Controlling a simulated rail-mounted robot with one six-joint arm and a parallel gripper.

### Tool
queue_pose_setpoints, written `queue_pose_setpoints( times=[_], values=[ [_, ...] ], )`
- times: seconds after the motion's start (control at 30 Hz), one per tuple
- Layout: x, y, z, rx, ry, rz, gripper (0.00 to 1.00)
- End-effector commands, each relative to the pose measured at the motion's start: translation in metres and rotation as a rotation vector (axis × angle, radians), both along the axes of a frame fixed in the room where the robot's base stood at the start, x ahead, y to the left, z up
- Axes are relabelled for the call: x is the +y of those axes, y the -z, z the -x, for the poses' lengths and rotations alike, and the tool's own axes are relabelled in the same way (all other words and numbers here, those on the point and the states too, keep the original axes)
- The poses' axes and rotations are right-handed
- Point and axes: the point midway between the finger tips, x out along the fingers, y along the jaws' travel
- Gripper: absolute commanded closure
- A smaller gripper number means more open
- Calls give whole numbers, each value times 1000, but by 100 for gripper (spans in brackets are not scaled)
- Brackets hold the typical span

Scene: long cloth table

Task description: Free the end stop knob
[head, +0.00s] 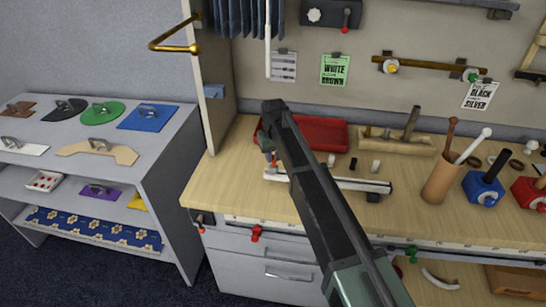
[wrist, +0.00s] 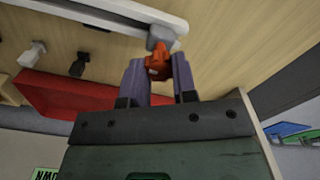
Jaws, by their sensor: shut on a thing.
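The orange-red end stop knob (wrist: 157,65) sits between the two purple-grey fingers of my gripper (wrist: 159,78) in the wrist view, and the gripper is shut on it. The knob joins a grey end stop block (wrist: 161,38) at the end of a white rail (wrist: 110,12). In the head view the rail (head: 345,184) lies on the wooden table, and my gripper (head: 270,158) is at its left end. The fingers and arm partly hide the knob and the rail's left part there.
A red tray (head: 325,133) lies behind the rail. Small black and white pegs stand between them. A wooden block with a handle (head: 400,142) and a tool cup (head: 442,180) stand to the right. A side panel (head: 214,90) rises at the table's left.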

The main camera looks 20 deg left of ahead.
Motion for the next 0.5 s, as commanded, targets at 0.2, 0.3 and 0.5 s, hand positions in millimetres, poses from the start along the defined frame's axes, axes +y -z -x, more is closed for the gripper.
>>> queue_pose_setpoints(
  times=[0.2, 0.3, 0.5],
  values=[
    [0, 0, 0, 0, -116, 0, 91],
    [0, 0, 0, 0, -370, 0, 91],
    [0, 0, 0, 0, -917, 0, 91]
  ],
)
